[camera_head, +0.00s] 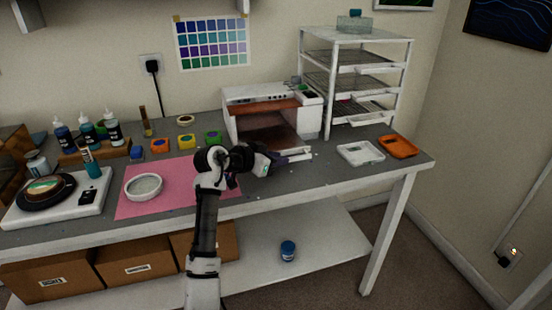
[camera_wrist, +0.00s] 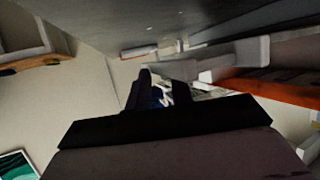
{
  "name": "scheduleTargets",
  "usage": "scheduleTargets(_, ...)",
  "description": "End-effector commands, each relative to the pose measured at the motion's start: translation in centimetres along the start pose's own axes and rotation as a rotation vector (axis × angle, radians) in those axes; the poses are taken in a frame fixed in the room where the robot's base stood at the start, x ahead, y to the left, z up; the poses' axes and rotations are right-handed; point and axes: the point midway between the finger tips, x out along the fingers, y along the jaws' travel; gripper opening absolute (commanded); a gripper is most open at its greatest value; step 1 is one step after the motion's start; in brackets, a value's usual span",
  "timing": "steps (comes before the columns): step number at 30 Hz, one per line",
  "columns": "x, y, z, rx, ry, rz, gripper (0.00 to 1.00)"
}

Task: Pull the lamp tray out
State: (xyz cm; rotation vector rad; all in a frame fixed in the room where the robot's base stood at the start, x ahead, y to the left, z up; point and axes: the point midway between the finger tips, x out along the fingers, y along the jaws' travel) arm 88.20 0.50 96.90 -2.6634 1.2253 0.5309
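The lamp (camera_head: 271,98) is a white box with an open front on the table, towards the back. Its inside looks reddish brown, and a dark tray floor (camera_head: 268,140) shows in the opening. A pale bar, which looks like the tray's handle (camera_head: 301,155), is at the front right of the opening. It seems to show in the wrist view as a pale bar (camera_wrist: 192,68). My gripper (camera_head: 272,163) is just in front of the lamp, close to the bar. Its dark fingers (camera_wrist: 155,92) are partly hidden, so I cannot tell whether they touch or grip the bar.
A white wire rack (camera_head: 353,42) stands right of the lamp. A white tray (camera_head: 360,153) and an orange tray (camera_head: 397,146) lie on the table's right end. A pink mat (camera_head: 170,200) with a round white dish (camera_head: 144,186) is at left. Small coloured pots stand behind it.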

Motion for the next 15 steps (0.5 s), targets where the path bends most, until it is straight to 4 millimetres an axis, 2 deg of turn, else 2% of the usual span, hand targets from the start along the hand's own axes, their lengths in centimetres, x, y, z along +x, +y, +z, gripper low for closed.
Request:
scheduleTargets(1, 0.1, -0.02, 0.25, -0.003, -0.003, 0.001, 0.29)
scheduleTargets(4, 0.07, -0.02, 0.18, -0.002, -0.002, 0.001, 0.41)
scheduleTargets(15, -0.63, -0.04, 0.07, 0.002, 0.002, 0.0, 0.41)
